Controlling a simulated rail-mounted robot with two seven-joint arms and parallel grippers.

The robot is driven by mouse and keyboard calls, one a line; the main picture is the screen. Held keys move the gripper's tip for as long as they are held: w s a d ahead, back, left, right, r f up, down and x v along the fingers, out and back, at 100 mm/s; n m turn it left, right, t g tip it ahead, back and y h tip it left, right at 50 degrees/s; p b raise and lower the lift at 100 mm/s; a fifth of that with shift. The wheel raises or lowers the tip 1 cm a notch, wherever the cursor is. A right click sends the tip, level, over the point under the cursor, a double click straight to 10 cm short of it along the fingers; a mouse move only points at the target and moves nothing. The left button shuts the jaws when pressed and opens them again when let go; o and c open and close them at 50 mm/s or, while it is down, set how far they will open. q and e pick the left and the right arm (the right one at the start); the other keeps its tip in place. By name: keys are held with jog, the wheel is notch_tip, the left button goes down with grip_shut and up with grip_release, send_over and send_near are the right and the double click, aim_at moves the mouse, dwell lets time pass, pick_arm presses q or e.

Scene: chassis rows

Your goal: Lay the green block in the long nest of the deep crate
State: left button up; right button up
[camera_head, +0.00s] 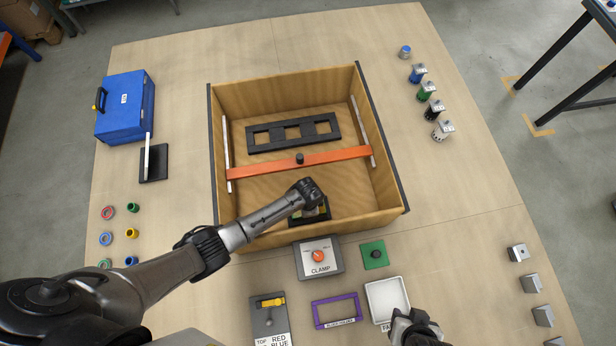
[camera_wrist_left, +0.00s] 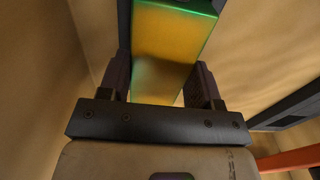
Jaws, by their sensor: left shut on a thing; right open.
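The deep crate (camera_head: 383,185) is an open wooden box in the middle of the table. My left gripper (camera_head: 318,210) reaches inside it near the front wall. In the left wrist view its fingers (camera_wrist_left: 162,88) are shut on the green block (camera_wrist_left: 165,55), whose face looks yellowish with green edges. In the head view the arm mostly hides the block. A dark frame shows around the gripper on the crate floor; I cannot tell whether the block is inside it or above it. My right gripper (camera_head: 415,328) is open at the bottom edge, outside the crate.
An orange bar (camera_head: 260,167) with a black knob spans the crate behind my left gripper. A black frame with three square openings (camera_head: 270,145) lies beyond it. In front stand a clamp box (camera_head: 318,270), a green plate (camera_head: 375,260), a white tray (camera_head: 402,290) and a purple frame (camera_head: 316,315).

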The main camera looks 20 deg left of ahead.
pick_arm(q)
jog(key=shift+f+b, duration=0.4)
jog(key=shift+f, duration=0.2)
jog(key=o, duration=1.2)
jog(key=shift+o, duration=0.9)
jog(key=shift+r, duration=0.1)
notch_tip(320, 180, up, 14)
jog(key=p, duration=0.2)
